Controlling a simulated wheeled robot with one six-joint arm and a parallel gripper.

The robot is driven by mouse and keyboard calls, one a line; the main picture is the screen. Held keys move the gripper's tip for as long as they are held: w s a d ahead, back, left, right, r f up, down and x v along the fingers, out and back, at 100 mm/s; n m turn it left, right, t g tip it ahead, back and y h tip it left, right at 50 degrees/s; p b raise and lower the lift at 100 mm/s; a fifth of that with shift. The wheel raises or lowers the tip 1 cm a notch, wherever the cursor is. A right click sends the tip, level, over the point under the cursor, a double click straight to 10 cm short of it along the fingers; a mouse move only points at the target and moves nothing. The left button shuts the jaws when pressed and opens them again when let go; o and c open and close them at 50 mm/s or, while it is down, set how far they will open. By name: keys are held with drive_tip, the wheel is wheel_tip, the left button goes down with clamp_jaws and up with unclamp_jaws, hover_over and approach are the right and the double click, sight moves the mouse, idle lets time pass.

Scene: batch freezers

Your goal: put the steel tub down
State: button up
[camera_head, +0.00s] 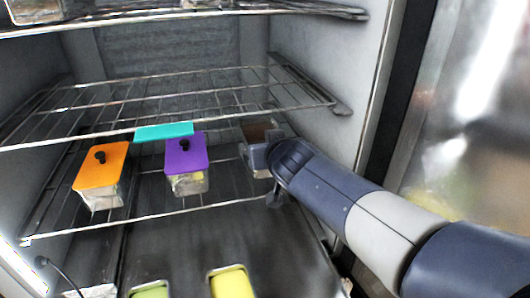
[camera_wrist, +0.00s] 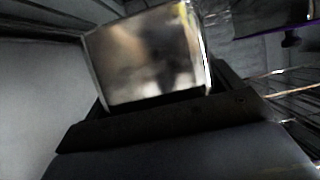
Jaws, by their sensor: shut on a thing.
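The steel tub shows in the head view (camera_head: 262,131) as a small box with brown contents, at the right side of the freezer's middle level. Its shiny steel wall fills the upper middle of the wrist view (camera_wrist: 148,55). My gripper (camera_head: 258,158) is shut on the tub, reaching in from the right. Its dark jaw parts (camera_wrist: 165,115) sit below the tub's wall in the wrist view. The tub is beside the purple-lidded tub, a gap apart. I cannot tell whether its base touches the wire shelf (camera_head: 130,218). My arm hides part of the right side.
An orange-lidded tub (camera_head: 102,165), a purple-lidded tub (camera_head: 186,150) and a teal lid (camera_head: 164,132) are on the shelf to the left. Another wire shelf (camera_head: 200,82) is above. The freezer's right wall (camera_head: 335,60) is close. Yellow (camera_head: 231,283) and green (camera_head: 150,291) tubs are below.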

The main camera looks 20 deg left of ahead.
drive_tip(key=shift+w+a+r, duration=0.15)
drive_tip(key=shift+w+a, duration=0.1)
drive_tip(key=shift+w, duration=0.2)
drive_tip(key=shift+f+b, duration=1.15)
drive_tip(key=shift+f, duration=0.65)
drive_tip(key=shift+f, duration=0.1)
drive_tip(key=shift+f, duration=0.1)
drive_tip(key=o, duration=1.2)
drive_tip(key=shift+o, duration=0.2)
drive_tip(key=shift+r, duration=0.2)
drive_tip(key=v, duration=1.2)
drive_tip(key=shift+f+p, duration=0.15)
drive_tip(key=shift+p, duration=0.25)
